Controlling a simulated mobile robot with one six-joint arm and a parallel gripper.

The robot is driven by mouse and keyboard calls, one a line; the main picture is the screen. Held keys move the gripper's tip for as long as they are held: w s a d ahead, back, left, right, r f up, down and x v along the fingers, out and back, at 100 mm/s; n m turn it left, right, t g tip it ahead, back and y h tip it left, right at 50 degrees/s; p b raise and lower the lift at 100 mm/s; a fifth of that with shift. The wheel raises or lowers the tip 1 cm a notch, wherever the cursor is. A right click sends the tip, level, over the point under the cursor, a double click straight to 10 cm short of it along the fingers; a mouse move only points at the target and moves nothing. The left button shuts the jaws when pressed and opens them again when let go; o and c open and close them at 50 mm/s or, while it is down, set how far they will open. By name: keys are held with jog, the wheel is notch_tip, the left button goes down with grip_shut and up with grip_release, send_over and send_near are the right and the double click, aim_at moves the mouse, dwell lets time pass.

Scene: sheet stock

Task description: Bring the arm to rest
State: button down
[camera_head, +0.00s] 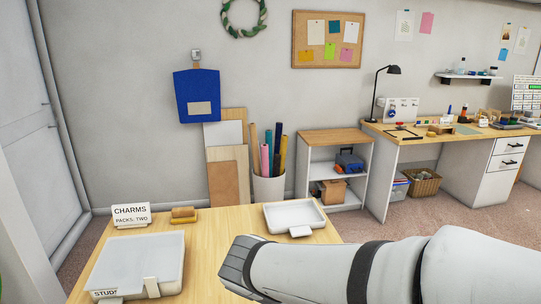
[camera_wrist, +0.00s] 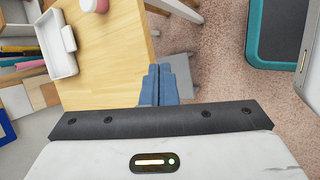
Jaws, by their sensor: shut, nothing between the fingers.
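My gripper (camera_wrist: 158,72) shows in the wrist view as two blue-grey fingers pressed together, with nothing between them. The fingers are beside the edge of the wooden table (camera_wrist: 110,70), with carpet beyond. In the head view my pale arm reaches in from the lower right across the table (camera_head: 215,232). Its dark wrist end is over the table's front right part, and the fingertips are hidden there.
A white tray (camera_head: 294,217) stands on the table behind my wrist; it also shows in the wrist view (camera_wrist: 58,45). At the left are a pale lidded box (camera_head: 135,262), a CHARMS sign (camera_head: 131,215) and a wooden block (camera_head: 184,214). A pink object (camera_wrist: 95,5) is at the wrist view's top.

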jog(key=s+d+m+g+y, duration=0.1)
jog(key=s+d+m+y, duration=0.1)
jog(key=d+m, duration=0.3)
jog(key=s+d+m+g+y, duration=0.1)
jog(key=s+d+m, duration=0.3)
jog(key=m, duration=0.8)
jog(key=shift+s+d+m+g+y+p, duration=0.3)
jog(key=shift+d+m+y, duration=0.1)
jog(key=shift+d, duration=0.8)
